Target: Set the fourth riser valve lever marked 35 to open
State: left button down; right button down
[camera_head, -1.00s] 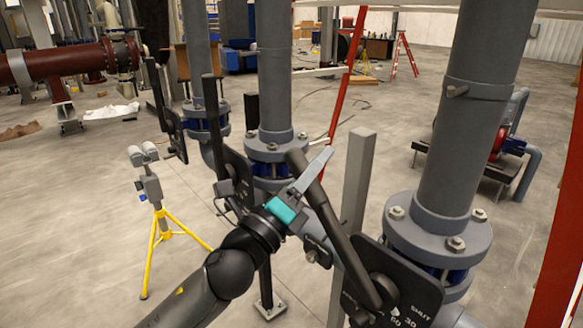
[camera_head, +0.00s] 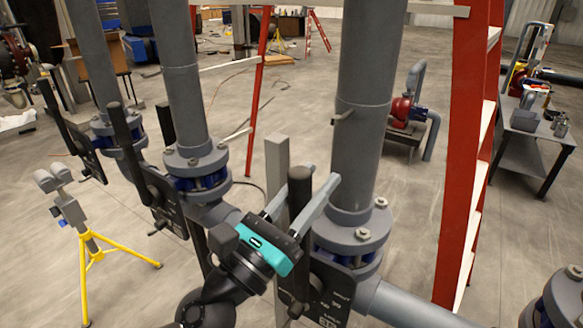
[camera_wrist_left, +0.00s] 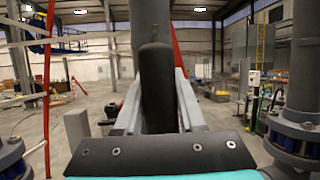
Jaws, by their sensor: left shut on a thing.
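The black valve lever (camera_head: 299,207) stands nearly upright in front of the nearest full grey riser (camera_head: 358,120). Its dark dial plate (camera_head: 332,293) below the flange has white markings, too small to read surely; I cannot make out a 35. My left gripper (camera_head: 314,184), with a teal band, is shut on this lever, one finger on each side. In the left wrist view the lever's rounded black grip (camera_wrist_left: 157,88) rises between the two grey fingers. My right gripper is not in view.
Two more risers with upright black levers (camera_head: 122,127) stand to the left. A grey post (camera_head: 277,165) is close behind the gripper. A yellow tripod stand (camera_head: 85,245) is at left, a red ladder (camera_head: 466,150) at right. Another flange (camera_head: 560,300) shows at lower right.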

pick_arm(q)
jog(key=shift+s+d+r+m+h, duration=0.1)
jog(key=shift+s+d+m+h, duration=0.2)
jog(key=shift+s+d+m, duration=0.15)
jog(key=c, duration=0.5)
grip_release()
jog(key=shift+w, duration=0.1)
jog(key=b+v, duration=0.6)
jog(key=v, duration=0.9)
jog(key=shift+a+b, duration=0.15)
jog(key=shift+b, duration=0.2)
jog(key=shift+r, duration=0.15)
